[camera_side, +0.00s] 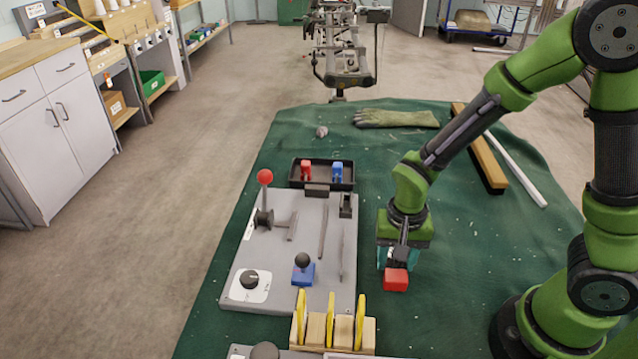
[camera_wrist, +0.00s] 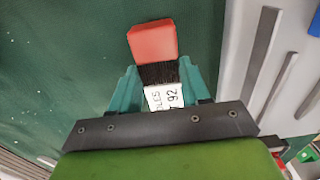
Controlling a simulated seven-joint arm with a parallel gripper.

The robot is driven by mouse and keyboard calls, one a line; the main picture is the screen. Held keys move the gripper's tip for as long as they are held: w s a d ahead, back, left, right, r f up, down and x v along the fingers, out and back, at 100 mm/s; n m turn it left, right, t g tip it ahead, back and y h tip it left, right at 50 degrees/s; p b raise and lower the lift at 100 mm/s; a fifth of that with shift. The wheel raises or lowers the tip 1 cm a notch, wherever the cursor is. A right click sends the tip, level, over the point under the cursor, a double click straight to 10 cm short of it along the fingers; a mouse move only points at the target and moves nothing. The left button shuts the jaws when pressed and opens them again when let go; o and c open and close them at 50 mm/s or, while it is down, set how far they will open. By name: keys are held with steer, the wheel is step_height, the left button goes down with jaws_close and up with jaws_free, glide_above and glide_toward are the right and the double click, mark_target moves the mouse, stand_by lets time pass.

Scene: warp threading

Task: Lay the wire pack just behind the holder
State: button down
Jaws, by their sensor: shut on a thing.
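My gripper (camera_side: 398,262) hangs over the green cloth, right of the grey board. Its teal fingers, also in the wrist view (camera_wrist: 160,88), are shut on the wire pack (camera_wrist: 156,72). The pack has a red end block (camera_wrist: 152,41), dark bristle-like wires and a white printed label. In the side view, the red end (camera_side: 396,280) shows below the fingers. I cannot tell whether it touches the cloth. A wooden block with several upright yellow pieces, seemingly the holder (camera_side: 315,329), stands at the bottom, left of and nearer the camera than my gripper.
The grey board (camera_side: 268,215) carries a red-knobbed lever (camera_side: 265,178), a blue base with a black knob (camera_side: 303,270) and a dial (camera_side: 250,280). A black tray (camera_side: 320,187) holds red and blue pieces. A glove (camera_side: 395,118) and wooden bar (camera_side: 478,150) lie farther back. Cloth around my gripper is clear.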

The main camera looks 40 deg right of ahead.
steer(key=shift+f, duration=0.15)
steer(key=c, duration=0.5)
jaws_free()
steer(key=shift+s+d+r+n+t+y, duration=0.35)
steer(key=shift+s+d+r+n+t, duration=0.6)
steer(key=shift+r, duration=2.9)
steer(key=shift+s+d+r+n+t+y, duration=0.45)
steer(key=shift+r+t, duration=1)
steer(key=shift+r, duration=2.45)
steer(key=shift+s+d+r+n+t+y, duration=0.25)
steer(key=shift+s+r+n+t, duration=0.7)
steer(key=shift+r, duration=2.9)
steer(key=shift+w+t, duration=0.2)
steer(key=shift+t, duration=0.05)
